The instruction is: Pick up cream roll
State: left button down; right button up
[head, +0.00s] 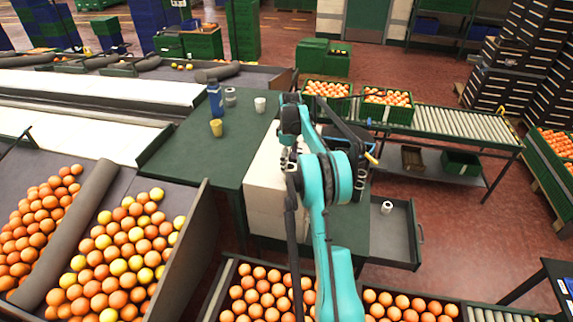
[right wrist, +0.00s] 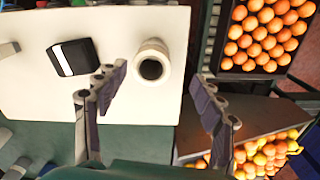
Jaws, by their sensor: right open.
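The cream roll (right wrist: 151,62) shows in the right wrist view. It stands on end on a pale box top (right wrist: 150,105), its dark hole facing the camera. My right gripper (right wrist: 158,77) is open, its fingers on either side of the roll in the picture; I cannot tell how far above it they are. In the head view my right gripper (head: 323,165) is over the pale box (head: 262,200), and my arm hides the roll there. My left gripper is not in view.
A black-and-white item (right wrist: 73,57) lies left of the roll. An open drawer (head: 396,240) holds a small white roll (head: 387,207). A blue bottle (head: 215,99), yellow cup (head: 216,127) and white cup (head: 260,104) stand on the green table (head: 200,165).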

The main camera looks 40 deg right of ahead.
aim_at(289, 174)
jog(key=f, duration=0.5)
jog(key=w+d+f, duration=0.1)
jog(key=f, duration=0.2)
jog(key=shift+f+b, duration=0.15)
jog(key=shift+b, duration=0.15)
jog(key=shift+a, duration=0.1)
jog(key=shift+c, duration=0.4)
jog(key=c, duration=1.2)
